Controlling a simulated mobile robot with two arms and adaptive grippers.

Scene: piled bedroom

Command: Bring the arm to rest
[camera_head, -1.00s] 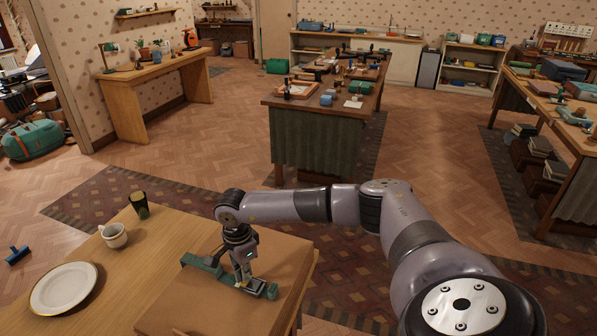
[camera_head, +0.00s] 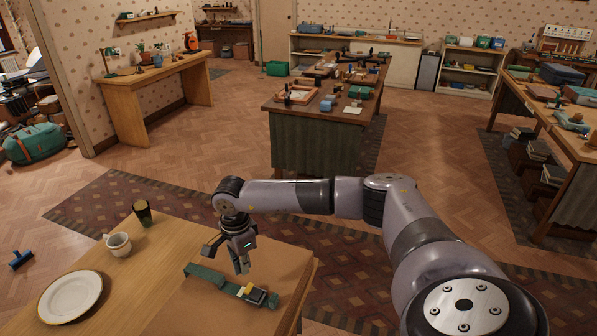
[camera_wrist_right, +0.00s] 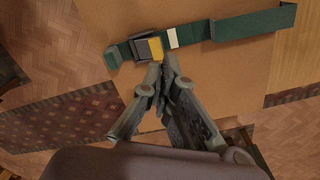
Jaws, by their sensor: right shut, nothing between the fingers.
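My right gripper (camera_head: 242,268) is shut and empty above the brown board on the near table, pointing down. It also shows in the right wrist view (camera_wrist_right: 168,62), its fingertips together. A green strap (camera_head: 208,275) with a dark and yellow buckle (camera_head: 258,295) lies on the board just below and beside the fingertips. In the right wrist view the strap (camera_wrist_right: 240,25) runs across the top and the buckle (camera_wrist_right: 148,48) is just beyond the fingertips. Whether the fingers touch the buckle is hard to tell. My left gripper is not in view.
The brown board (camera_head: 190,312) lies on the wooden table (camera_head: 120,285). A white plate (camera_head: 70,296), a mug (camera_head: 118,245) and a dark glass (camera_head: 142,213) stand on the table to the left. Open floor (camera_head: 225,130) lies beyond, before a cluttered workbench (camera_head: 310,145).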

